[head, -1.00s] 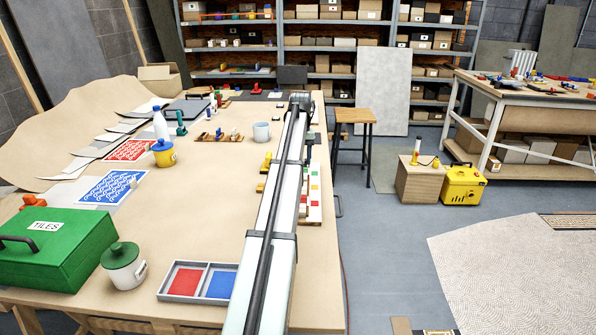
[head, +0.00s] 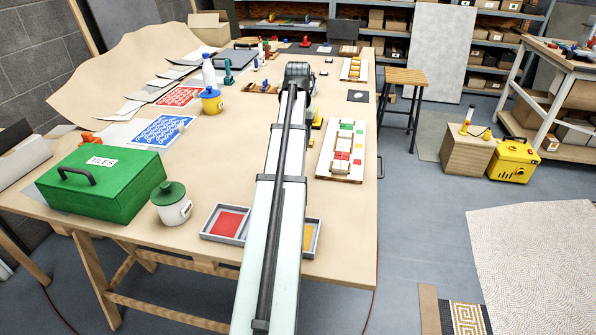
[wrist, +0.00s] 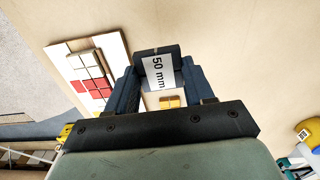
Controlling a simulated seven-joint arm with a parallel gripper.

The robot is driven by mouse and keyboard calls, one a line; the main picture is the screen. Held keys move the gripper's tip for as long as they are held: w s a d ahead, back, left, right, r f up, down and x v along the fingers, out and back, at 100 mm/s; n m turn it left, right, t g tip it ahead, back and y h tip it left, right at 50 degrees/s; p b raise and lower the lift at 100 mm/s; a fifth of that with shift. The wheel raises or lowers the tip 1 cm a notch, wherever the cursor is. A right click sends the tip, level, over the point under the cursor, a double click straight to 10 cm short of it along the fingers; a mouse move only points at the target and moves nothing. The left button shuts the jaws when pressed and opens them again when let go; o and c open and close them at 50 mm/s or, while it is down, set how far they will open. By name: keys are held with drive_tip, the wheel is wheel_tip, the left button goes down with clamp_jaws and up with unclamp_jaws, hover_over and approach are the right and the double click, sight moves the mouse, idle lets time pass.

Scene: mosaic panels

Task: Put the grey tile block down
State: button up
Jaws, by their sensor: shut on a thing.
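The grey tile block (wrist: 157,70) is dark grey with a white "50 mm" label. It sits between the two dark fingers of my gripper (wrist: 160,80) in the wrist view, and the fingers are shut on it. Bare tan tabletop shows beyond the block. I cannot tell its height above the table. In the head view my arm runs up the middle of the table and hides the block and fingers.
A white panel with red, green and white tiles (head: 342,150) lies right of my arm; it also shows in the wrist view (wrist: 117,52). A tray (head: 208,236), lidded jar (head: 172,205) and green box (head: 102,183) stand on the near left. Bare tabletop (head: 345,215) lies at right.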

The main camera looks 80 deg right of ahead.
drive_tip(key=shift+d+f, duration=0.1)
drive_tip(key=shift+f, duration=4.85)
drive_tip(key=shift+f, duration=0.2)
drive_tip(key=o, duration=1.1)
wheel_tip(320, 180, up, 12)
drive_tip(key=shift+r, duration=0.2)
